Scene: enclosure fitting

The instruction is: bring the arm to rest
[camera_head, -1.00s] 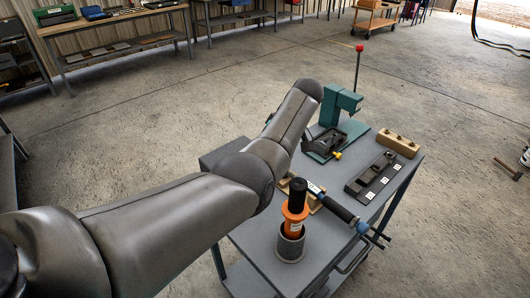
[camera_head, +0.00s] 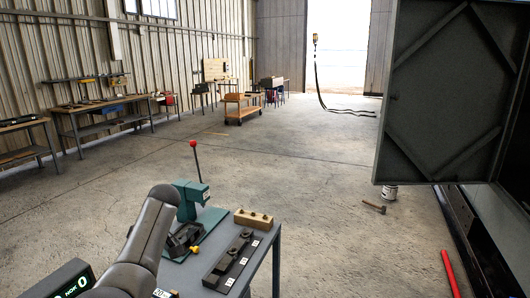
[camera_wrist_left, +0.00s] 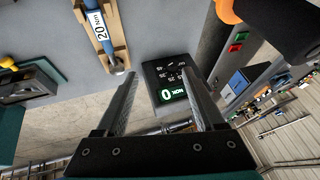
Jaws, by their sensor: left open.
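My left arm (camera_head: 148,240) shows at the bottom left of the head view, reaching beside the grey cart top (camera_head: 205,250); its gripper is outside that view. In the left wrist view my left gripper (camera_wrist_left: 160,72) is open, with nothing between its fingers. Beyond the fingers is a black display box (camera_wrist_left: 170,82) reading NOK and 0. A tool labelled 20 Nm (camera_wrist_left: 99,25) lies in a wooden cradle (camera_wrist_left: 122,35) at the upper left. My right gripper is in neither view.
On the cart are a teal press (camera_head: 188,200) with a red-knobbed lever, a wooden block (camera_head: 253,219) and a black slotted holder (camera_head: 230,262). A large dark open door panel (camera_head: 440,95) stands at right. A hammer (camera_head: 374,207) lies on the floor. The middle floor is clear.

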